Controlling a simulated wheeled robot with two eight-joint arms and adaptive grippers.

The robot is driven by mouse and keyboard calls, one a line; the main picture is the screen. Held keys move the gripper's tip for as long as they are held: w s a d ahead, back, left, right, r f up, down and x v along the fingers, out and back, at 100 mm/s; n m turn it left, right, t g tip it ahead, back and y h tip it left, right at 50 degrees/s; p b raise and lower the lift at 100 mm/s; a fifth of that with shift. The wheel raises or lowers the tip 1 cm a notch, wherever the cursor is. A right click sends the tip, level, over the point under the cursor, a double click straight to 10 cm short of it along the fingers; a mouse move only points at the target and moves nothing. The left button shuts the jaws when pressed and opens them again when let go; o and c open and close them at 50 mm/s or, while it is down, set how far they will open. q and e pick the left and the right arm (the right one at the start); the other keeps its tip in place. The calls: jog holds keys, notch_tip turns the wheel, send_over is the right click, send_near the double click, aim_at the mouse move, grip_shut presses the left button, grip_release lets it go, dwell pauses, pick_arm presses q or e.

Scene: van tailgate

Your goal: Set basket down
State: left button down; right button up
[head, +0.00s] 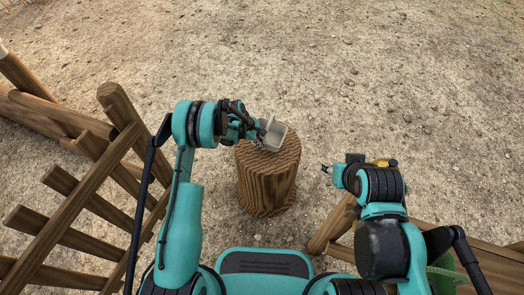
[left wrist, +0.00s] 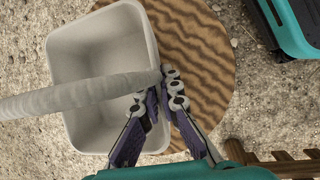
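The basket (head: 273,135) is a small pale grey open bin with a handle across it. In the head view it is over the top of the wooden stump (head: 268,185); I cannot tell whether it touches the wood. In the left wrist view the empty basket (left wrist: 75,45) overlaps the left side of the stump top (left wrist: 205,75). My left gripper (head: 262,130) is shut on the handle (left wrist: 75,95) at its end near the basket's right rim. My right gripper (head: 327,168) is apart, right of the stump, with nothing visible in it; its finger opening is too small to judge.
A wooden rail fence (head: 75,195) stands at the left, close to my left arm. More wooden rails (head: 335,225) lie at the lower right near my right arm. The gravel ground (head: 330,70) beyond the stump is clear.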

pick_arm(q)
notch_tip(320, 180, down, 4)
jog(key=shift+f+b, duration=0.1)
jog(key=shift+b, duration=0.95)
jog(key=c, duration=1.7)
grip_release()
jog(key=shift+r, duration=0.2)
